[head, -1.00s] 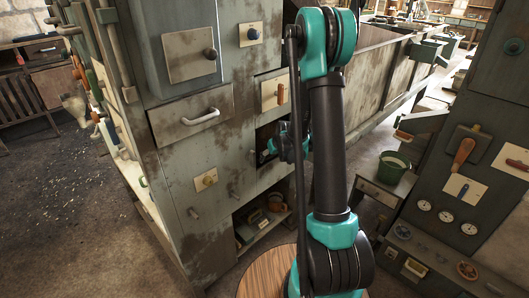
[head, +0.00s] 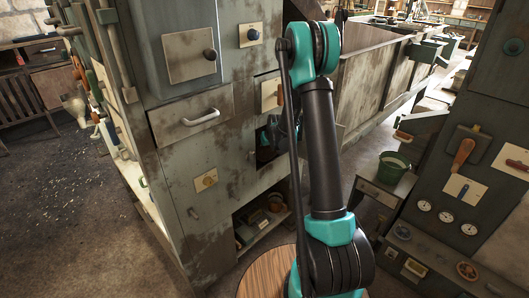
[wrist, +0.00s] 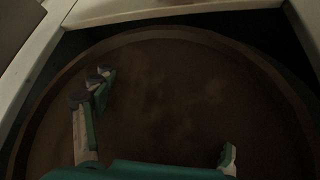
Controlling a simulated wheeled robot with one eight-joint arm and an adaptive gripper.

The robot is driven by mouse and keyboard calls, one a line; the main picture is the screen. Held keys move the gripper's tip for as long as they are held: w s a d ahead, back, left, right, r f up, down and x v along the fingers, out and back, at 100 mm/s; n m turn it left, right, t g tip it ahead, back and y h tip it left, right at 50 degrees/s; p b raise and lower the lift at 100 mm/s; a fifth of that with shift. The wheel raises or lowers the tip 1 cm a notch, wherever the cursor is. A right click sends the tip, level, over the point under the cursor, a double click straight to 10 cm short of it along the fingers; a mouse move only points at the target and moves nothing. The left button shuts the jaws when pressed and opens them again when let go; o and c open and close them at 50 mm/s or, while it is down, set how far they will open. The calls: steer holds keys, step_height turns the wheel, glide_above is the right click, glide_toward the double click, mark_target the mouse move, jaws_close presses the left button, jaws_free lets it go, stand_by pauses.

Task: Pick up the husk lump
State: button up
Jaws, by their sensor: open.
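No separate husk lump can be made out in either view. The wrist view shows a dark brown round surface with a raised rim (wrist: 262,58); faint lighter patches lie on it, too dim to tell what they are. My gripper (wrist: 158,122) is open, its green and grey fingers spread wide over this round surface. Nothing shows between the fingers. In the head view my arm reaches to a dark opening (head: 266,153) in the grey cabinet, and the gripper itself is mostly hidden there.
The worn grey cabinet (head: 205,240) has a drawer with a white handle (head: 201,117) and a lower shelf (head: 262,228) holding several items. A green bucket (head: 392,168) stands on a small stand at right. A panel with gauges (head: 446,216) is at far right.

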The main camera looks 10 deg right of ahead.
steer(key=shift+c, duration=0.5)
steer(key=c, duration=0.9)
steer(key=shift+r, duration=0.15)
